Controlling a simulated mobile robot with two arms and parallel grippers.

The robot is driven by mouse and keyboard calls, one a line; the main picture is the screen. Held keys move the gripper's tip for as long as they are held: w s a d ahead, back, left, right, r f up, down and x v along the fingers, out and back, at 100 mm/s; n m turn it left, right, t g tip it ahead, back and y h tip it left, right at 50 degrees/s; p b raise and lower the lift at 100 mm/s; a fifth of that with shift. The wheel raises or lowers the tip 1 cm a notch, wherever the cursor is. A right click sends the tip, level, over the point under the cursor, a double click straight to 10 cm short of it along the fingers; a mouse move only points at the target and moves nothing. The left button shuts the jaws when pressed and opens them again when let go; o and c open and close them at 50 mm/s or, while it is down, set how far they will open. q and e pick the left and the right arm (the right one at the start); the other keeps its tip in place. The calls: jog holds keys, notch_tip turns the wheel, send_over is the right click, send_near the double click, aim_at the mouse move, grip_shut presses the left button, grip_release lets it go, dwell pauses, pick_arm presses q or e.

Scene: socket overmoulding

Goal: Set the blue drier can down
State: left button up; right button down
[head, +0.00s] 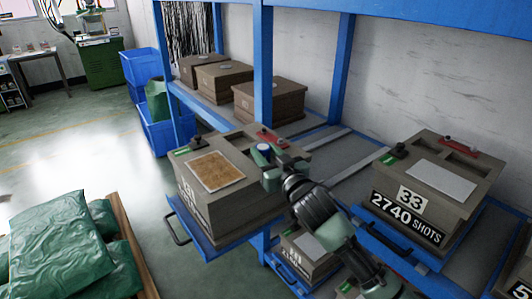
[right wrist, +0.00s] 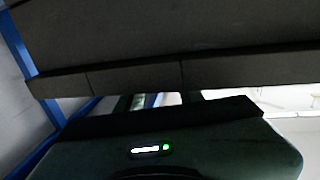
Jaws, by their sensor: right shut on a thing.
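The gripper hides most of the can's body, and I cannot tell whether the can touches the box. The right wrist view is dark: my gripper's body fills the bottom and a brown block the top, and the can is not clear there. My left gripper is not in view.
The mould box (head: 217,170) has a tan plate on top and sits on a blue drawer (head: 207,241). Another box marked 33 (head: 428,180) stands right. Blue rack posts (head: 263,70) rise behind. Green sacks (head: 60,245) lie lower left. Blue bins (head: 141,68) stand behind; open floor lies left.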

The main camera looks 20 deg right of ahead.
jog(key=shift+f, duration=0.1)
jog(key=c, duration=0.9)
grip_release()
jog(key=s+d+b, duration=0.1)
jog(key=s+d, duration=0.1)
jog(key=s, duration=1)
